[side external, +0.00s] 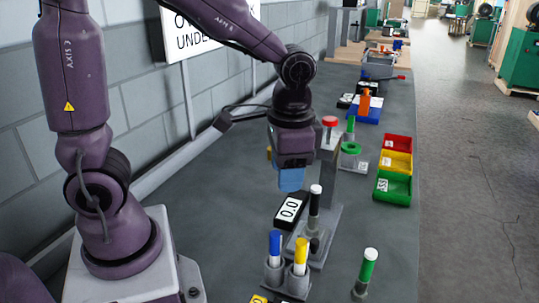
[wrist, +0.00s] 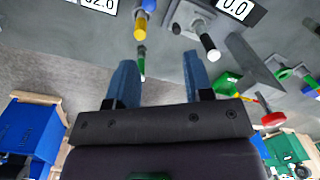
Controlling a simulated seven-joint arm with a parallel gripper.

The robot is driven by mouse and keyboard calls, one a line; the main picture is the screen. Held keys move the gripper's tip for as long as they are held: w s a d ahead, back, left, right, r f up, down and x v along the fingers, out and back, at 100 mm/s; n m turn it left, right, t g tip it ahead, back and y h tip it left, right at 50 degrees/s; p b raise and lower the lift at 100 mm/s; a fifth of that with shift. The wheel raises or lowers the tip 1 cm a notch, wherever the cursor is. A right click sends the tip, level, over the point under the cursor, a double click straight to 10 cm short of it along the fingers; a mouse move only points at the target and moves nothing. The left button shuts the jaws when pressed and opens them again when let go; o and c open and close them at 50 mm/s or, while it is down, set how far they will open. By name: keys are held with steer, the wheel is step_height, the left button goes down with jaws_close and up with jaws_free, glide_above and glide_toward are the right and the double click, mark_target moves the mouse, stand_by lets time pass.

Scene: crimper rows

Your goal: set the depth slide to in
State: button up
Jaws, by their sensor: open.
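My gripper (side external: 290,186) hangs in the air with its blue fingers pointing down, behind a black handle with a white end (side external: 315,205) in the side view. In the wrist view my gripper (wrist: 161,80) has its two blue fingers apart with nothing between them. The handle (wrist: 208,42) also shows there, just beyond the right finger and apart from it. It stands on a grey base (side external: 318,250) with a post topped by a red knob (side external: 330,121). A black readout (side external: 289,209) beside it reads 0.0. I cannot tell for certain which part is the depth slide.
Blue (side external: 275,243) and yellow (side external: 300,256) handles stand in grey holders in front, with a green handle (side external: 368,266) to their right. Bare bench lies between.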

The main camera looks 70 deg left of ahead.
steer(key=shift+s+a+r+n+t, duration=0.2)
steer(key=shift+s+r+t, duration=0.1)
steer(key=shift+s+r, duration=0.4)
steer(key=shift+s+a+r+n+t, duration=0.2)
steer(key=shift+s+r+t, duration=0.1)
steer(key=shift+s+r, duration=0.35)
steer(key=m+g+y, duration=0.3)
steer(key=m+g, duration=0.1)
steer(key=m, duration=0.5)
glide_toward(315, 241)
steer(key=x, duration=0.9)
steer(key=shift+a+f, duration=0.1)
steer(key=shift+f, duration=0.1)
jaws_close()
